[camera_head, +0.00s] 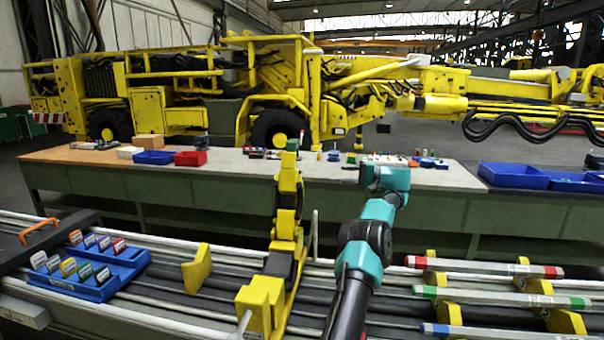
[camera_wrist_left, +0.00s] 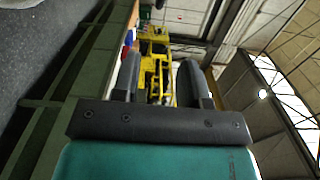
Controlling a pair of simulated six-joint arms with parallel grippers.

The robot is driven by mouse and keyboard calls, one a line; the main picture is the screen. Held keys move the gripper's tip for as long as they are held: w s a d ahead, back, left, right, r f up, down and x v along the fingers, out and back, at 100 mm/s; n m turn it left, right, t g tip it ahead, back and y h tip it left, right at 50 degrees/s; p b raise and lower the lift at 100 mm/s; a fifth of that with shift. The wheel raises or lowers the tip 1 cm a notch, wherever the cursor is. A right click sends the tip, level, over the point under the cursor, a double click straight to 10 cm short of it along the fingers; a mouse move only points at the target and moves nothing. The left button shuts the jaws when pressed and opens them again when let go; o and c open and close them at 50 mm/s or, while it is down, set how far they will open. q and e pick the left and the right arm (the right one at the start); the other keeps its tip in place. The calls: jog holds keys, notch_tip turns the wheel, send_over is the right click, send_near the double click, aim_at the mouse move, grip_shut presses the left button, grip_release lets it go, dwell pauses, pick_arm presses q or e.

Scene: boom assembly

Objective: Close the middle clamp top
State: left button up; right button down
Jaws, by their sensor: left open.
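The middle clamp top (camera_head: 288,195) is a tall yellow hinged piece standing upright, swung open above its yellow base (camera_head: 262,303). The base sits across the dark and grey hoses and rails in the foreground. My left gripper (camera_head: 366,172) is at the end of the teal and black arm, to the right of the clamp top and apart from it, over the bench behind. In the left wrist view its two dark fingers (camera_wrist_left: 160,80) are spread with nothing between them, facing the yellow machine. My right gripper is not in view.
A blue tray (camera_head: 128,263) with several labelled tags lies at left, beside an orange handle (camera_head: 38,230). Bars with red (camera_head: 484,266), green and blue ends lie across yellow supports at right. A bench (camera_head: 225,162) with bins and small parts stands behind, before a yellow machine (camera_head: 300,85).

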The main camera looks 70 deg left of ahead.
pick_arm(q)
send_near(300, 172)
jog(key=s+a, duration=0.2)
jog(key=a, duration=0.1)
jog(key=s+a+f, duration=0.1)
jog(key=s+a, duration=0.4)
jog(key=a, duration=0.1)
jog(key=shift+s+f, duration=0.25)
jog(key=shift+s, duration=0.05)
jog(key=shift+f, duration=0.1)
grip_shut()
dwell(0.4)
